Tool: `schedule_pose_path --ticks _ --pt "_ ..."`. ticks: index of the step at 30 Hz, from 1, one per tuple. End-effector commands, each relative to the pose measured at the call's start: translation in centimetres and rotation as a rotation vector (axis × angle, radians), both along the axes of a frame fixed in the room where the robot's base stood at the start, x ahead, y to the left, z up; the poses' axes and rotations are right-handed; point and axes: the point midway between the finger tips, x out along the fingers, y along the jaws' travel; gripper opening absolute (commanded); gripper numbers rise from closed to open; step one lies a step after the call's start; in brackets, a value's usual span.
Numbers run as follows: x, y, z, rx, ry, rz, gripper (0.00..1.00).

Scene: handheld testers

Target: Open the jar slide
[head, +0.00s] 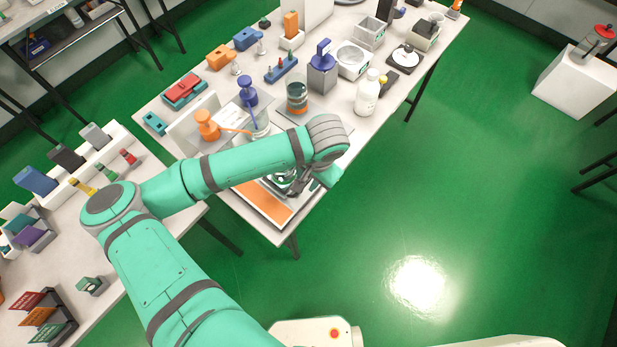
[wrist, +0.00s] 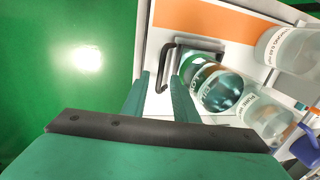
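In the wrist view, a glass jar with teal contents (wrist: 222,92) stands just right of my fingers. A square, grey-edged piece with a clear or teal middle (wrist: 203,58) lies at its far side, probably the slide. A dark bent handle (wrist: 166,50) runs from that piece towards my fingers. My gripper (wrist: 160,78) has its two teal fingers apart, with the handle's near end seen between or just beyond their tips. I cannot tell whether they touch it. In the head view, my gripper (head: 302,186) is over the near table end, and my arm hides most of the jar (head: 284,178).
Labelled glass jars (wrist: 296,50) (wrist: 268,118) stand close on the right in the wrist view. An orange-and-white panel (head: 264,203) lies at the table's near end. An orange-topped bottle (head: 208,126) and a beaker (head: 297,95) stand behind my arm. Green floor (head: 430,190) is clear to the right.

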Motion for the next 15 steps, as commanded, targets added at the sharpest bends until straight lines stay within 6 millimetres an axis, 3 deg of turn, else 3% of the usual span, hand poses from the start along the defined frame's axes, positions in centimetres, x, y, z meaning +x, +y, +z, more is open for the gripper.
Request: schedule_pose_path --ticks 8,15 --pt "0.0 -0.2 1.1 -0.001 -0.003 0.0 0.26" --pt "-0.6 -0.9 5.3 -0.003 -0.003 -0.006 0.26"
